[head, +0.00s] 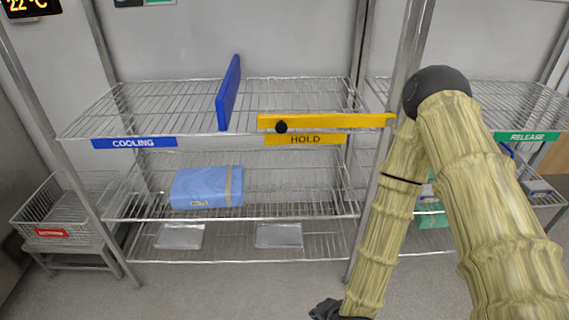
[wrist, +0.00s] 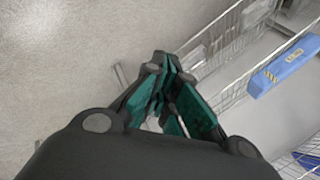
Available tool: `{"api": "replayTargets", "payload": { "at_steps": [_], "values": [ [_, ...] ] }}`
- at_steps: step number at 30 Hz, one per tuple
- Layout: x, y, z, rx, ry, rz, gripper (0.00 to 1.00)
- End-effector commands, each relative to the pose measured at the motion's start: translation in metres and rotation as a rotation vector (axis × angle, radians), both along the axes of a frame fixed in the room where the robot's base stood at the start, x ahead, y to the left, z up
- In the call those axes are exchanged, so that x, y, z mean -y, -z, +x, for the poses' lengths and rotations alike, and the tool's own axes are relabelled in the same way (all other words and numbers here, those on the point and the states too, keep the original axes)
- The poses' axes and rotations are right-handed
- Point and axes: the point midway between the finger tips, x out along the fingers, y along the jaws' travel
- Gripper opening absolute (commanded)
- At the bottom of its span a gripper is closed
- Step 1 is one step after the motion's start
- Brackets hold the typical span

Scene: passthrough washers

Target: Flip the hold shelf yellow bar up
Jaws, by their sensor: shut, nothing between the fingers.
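The yellow bar (head: 335,121) lies level across the front of the top wire shelf, right of the blue divider. A black knob (head: 281,127) sits near its left end, and its right end meets the shelf post. The yellow HOLD label (head: 305,140) is just below the bar. My gripper (head: 325,310) hangs low at the bottom edge of the head view, well below the bar and apart from it. In the wrist view my gripper (wrist: 165,85) has its teal-padded fingers together, with nothing held. The bar does not show in the wrist view.
A blue wrapped pack (head: 207,187) lies on the middle shelf; it also shows in the wrist view (wrist: 285,68). An upright blue divider (head: 229,93) stands on the top shelf. A wire basket (head: 65,208) is at left. A green RELEASE label (head: 526,136) marks the right shelf. Floor in front is clear.

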Motion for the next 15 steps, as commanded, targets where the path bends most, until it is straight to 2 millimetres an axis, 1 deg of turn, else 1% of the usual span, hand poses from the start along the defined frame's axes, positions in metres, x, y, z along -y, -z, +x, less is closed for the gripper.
{"api": "replayTargets", "payload": {
  "at_steps": [1, 3, 5, 6, 8, 9, 11, 12, 14, 15],
  "values": [
    [-0.011, -0.004, 0.021, 0.047, 0.080, 0.070, 0.00],
    [-0.025, -0.020, 0.048, 0.111, 0.200, 0.182, 0.00],
    [-0.037, -0.036, 0.070, 0.162, 0.298, 0.286, 0.00],
    [-0.043, -0.048, 0.084, 0.195, 0.361, 0.359, 0.00],
    [-0.053, -0.066, 0.104, 0.240, 0.452, 0.473, 0.00],
    [-0.058, -0.080, 0.117, 0.271, 0.509, 0.553, 0.00],
    [-0.066, -0.100, 0.135, 0.313, 0.591, 0.678, 0.00],
    [-0.070, -0.115, 0.146, 0.339, 0.643, 0.764, 0.00],
    [-0.075, -0.138, 0.162, 0.375, 0.716, 0.898, 0.00],
    [-0.078, -0.154, 0.171, 0.397, 0.760, 0.990, 0.00]
  ]
}}
